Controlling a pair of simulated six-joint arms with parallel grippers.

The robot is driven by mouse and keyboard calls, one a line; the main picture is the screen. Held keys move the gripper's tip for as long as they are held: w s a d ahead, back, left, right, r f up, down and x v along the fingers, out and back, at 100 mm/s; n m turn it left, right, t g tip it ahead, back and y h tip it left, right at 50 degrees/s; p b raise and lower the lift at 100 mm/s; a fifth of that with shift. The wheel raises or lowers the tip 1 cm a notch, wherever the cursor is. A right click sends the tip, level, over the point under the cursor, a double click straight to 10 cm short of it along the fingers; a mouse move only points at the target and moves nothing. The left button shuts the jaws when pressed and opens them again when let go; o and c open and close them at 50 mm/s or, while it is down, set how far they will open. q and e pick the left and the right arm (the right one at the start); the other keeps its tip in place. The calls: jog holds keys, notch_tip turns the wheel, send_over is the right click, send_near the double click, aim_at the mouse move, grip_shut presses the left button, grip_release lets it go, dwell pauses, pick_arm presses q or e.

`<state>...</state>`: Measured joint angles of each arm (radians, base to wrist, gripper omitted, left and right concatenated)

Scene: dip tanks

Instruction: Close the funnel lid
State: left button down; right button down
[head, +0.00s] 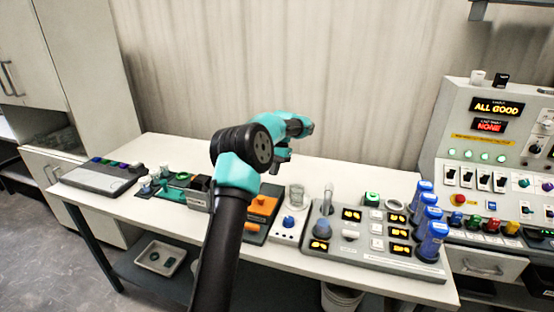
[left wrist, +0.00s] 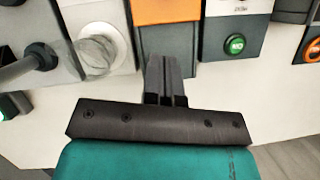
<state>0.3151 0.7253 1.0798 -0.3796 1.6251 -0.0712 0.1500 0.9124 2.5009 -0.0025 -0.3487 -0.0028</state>
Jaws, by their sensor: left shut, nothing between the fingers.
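No part is clearly recognisable as the funnel lid. A clear glass vessel (head: 296,194) stands on a white base with a blue knob; it also shows blurred in the left wrist view (left wrist: 98,50). Just right of it in the head view, an upright metal tube (head: 328,199) stands by a dark bluish dome (head: 322,228) on a grey panel. My left gripper (head: 281,159) is shut and empty, above the table's back part, up and left of the glass. Its closed fingers (left wrist: 165,72) show beside the orange unit in the wrist view. My right gripper is out of view.
An orange-topped unit (head: 263,205) lies left of the glass. Several blue-capped cylinders (head: 432,238) stand at the grey panel's right end. A large control console (head: 490,150) stands at far right. The white table (head: 340,178) has a free strip along the back.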

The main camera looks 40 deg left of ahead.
pick_arm(q)
jog(key=shift+v, duration=2.2)
